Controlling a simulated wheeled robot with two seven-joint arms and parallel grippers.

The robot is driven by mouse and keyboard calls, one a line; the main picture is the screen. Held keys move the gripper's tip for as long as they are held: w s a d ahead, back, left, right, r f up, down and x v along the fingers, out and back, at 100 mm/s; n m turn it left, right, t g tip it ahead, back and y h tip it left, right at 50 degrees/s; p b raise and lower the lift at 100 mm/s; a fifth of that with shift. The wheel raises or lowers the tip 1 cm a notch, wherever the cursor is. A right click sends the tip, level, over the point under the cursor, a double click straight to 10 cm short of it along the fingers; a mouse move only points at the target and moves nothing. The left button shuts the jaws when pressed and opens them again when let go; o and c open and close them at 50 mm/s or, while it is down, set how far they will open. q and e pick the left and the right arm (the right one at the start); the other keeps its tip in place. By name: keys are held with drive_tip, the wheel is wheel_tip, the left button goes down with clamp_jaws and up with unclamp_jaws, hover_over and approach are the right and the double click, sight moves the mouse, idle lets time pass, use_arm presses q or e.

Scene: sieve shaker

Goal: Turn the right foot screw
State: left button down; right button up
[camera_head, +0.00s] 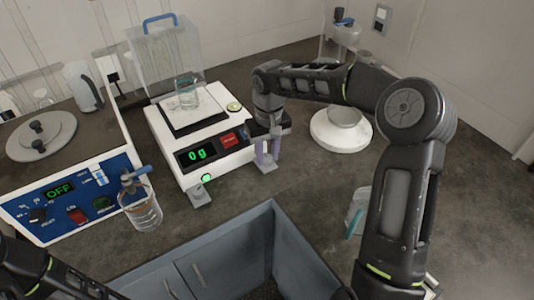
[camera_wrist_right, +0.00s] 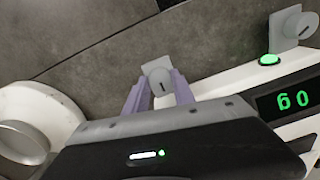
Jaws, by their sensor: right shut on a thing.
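My right gripper (camera_head: 268,152) reaches down at that corner. Its purple fingers (camera_wrist_right: 157,92) are shut on the knob, one on each side. The left foot screw (camera_head: 196,194) is at the front left corner. Part of my left arm shows at the lower left; its gripper is out of view.
A beaker (camera_head: 187,92) stands on the balance pan. A blue-fronted hotplate (camera_head: 75,205) and a beaker of liquid (camera_head: 143,210) are to the left. A white round dish base (camera_head: 341,135) is at right. An open grey recess (camera_head: 235,245) lies in front.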

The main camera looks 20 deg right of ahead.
clamp_jaws()
drive_tip(key=shift+n, duration=0.5)
drive_tip(key=n+p, duration=0.1)
drive_tip(key=n, duration=0.1)
drive_tip(key=shift+r+n, duration=0.1)
drive_tip(key=shift+n, duration=0.2)
drive_tip(key=n, duration=0.4)
drive_tip(key=shift+p, duration=0.35)
drive_tip(key=o, duration=0.7)
unclamp_jaws()
